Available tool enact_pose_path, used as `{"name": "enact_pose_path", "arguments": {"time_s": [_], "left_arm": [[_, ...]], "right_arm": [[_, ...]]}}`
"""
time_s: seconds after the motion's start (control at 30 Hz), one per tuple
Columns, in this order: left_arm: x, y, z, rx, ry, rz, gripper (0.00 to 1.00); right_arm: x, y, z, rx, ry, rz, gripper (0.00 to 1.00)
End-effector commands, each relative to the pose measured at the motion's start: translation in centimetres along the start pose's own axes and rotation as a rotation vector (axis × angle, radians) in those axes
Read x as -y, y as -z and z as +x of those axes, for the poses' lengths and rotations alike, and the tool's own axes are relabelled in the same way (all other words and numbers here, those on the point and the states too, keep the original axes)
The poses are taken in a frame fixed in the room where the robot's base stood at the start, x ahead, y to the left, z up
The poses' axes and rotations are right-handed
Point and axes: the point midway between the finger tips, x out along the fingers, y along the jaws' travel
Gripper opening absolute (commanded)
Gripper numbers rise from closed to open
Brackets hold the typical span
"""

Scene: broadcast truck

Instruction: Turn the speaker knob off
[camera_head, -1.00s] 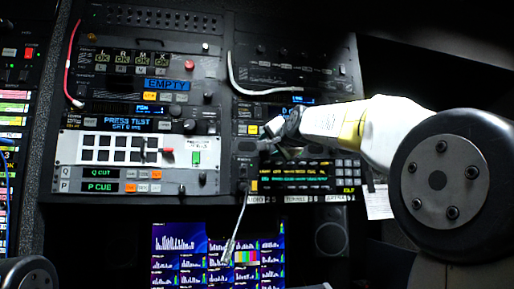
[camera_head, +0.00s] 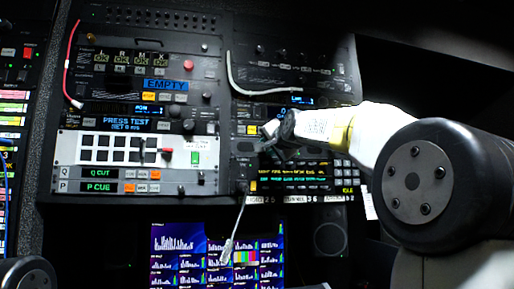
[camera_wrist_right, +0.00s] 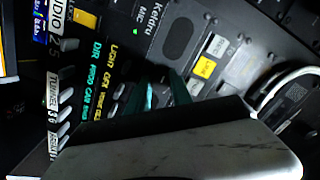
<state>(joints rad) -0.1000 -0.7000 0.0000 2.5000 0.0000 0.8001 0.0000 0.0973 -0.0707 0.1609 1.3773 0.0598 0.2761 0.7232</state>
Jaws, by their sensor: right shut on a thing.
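My right gripper (camera_head: 268,133) reaches in from the right to the rack panel (camera_head: 240,147), beside the lit text display. In the right wrist view its fingers (camera_wrist_right: 165,95) are close together against the panel, between the coloured text display and a yellow button. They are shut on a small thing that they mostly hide. It is at the panel where a knob would sit, but I cannot make out the speaker knob itself or its setting. My left gripper is out of view.
A white cable (camera_head: 262,91) loops above the gripper. A round dark speaker (camera_head: 330,238) is to the monitor's right. Button panels (camera_head: 120,149) fill the left side.

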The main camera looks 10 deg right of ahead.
Motion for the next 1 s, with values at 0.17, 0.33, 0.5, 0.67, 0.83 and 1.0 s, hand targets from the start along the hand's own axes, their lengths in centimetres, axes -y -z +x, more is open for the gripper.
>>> {"name": "enact_pose_path", "arguments": {"time_s": [0.17,0.33,0.5,0.67,0.83,1.0], "left_arm": [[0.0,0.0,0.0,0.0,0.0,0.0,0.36],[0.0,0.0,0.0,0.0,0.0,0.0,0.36],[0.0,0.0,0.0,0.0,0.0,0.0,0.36],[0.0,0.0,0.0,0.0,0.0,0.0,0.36],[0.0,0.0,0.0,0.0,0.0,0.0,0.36],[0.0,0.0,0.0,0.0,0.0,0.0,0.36]], "right_arm": [[0.0,-0.08,0.01,0.004,-0.002,-0.054,0.0],[-0.03,-0.09,0.01,0.007,-0.007,-0.16,0.0],[-0.02,-0.09,0.01,0.011,-0.012,-0.3,0.0],[-0.03,-0.04,0.01,0.014,-0.017,-0.434,0.0],[-0.06,-0.04,0.01,0.018,-0.022,-0.559,0.0],[-0.07,-0.06,0.02,0.022,-0.025,-0.654,0.0]]}}
